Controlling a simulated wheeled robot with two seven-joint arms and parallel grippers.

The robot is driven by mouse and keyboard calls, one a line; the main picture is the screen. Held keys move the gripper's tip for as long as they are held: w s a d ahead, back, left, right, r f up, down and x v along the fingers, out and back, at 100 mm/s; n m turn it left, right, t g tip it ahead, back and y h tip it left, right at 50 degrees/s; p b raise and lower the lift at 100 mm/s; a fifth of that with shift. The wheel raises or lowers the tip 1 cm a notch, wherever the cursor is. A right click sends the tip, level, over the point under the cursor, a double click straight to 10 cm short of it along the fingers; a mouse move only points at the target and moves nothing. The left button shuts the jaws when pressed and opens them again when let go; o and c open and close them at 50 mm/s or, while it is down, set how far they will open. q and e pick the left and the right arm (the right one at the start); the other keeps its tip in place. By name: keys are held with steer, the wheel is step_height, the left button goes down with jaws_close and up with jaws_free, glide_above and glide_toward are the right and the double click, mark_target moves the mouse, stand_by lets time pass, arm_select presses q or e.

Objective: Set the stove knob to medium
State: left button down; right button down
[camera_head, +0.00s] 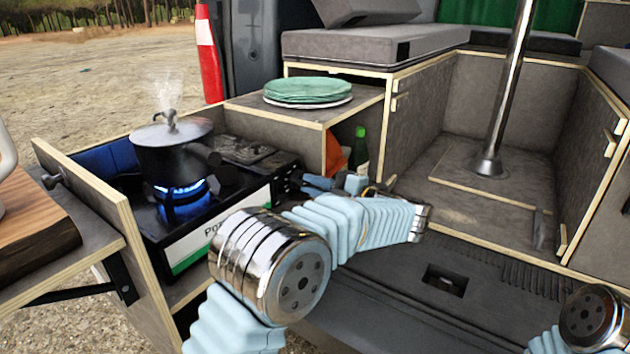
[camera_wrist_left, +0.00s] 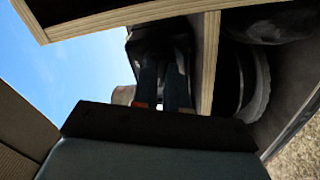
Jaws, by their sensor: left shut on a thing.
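The black camping stove (camera_head: 218,236) stands in the pull-out drawer at the left, with a blue flame (camera_head: 183,196) burning under a lidded pot (camera_head: 172,152). My left gripper (camera_head: 300,182) reaches to the right end of the stove and is shut on the stove knob. The knob is mostly hidden by the fingers in the head view, so its setting cannot be read. In the left wrist view the two dark fingers (camera_wrist_left: 163,85) are close together against a dark part that looks like the knob. My right gripper is out of view; only part of my right arm shows at the lower right.
A plywood drawer wall (camera_head: 95,208) flanks the stove on the left. A shelf (camera_head: 243,103) with green plates (camera_head: 308,89) is behind it, with a green bottle (camera_head: 358,152) beneath. A metal post (camera_head: 507,85) stands at the right. The van floor in front is mostly clear.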

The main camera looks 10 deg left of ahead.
arm_select(q)
steer(key=shift+m, duration=0.4)
steer(key=c, duration=1.1)
jaws_free()
steer(key=shift+c, duration=0.2)
steer(key=shift+d, duration=0.2)
steer(key=b+v, duration=0.1)
steer(key=v, duration=1.2)
steer(key=shift+d, duration=0.25)
steer(key=shift+s, duration=0.15)
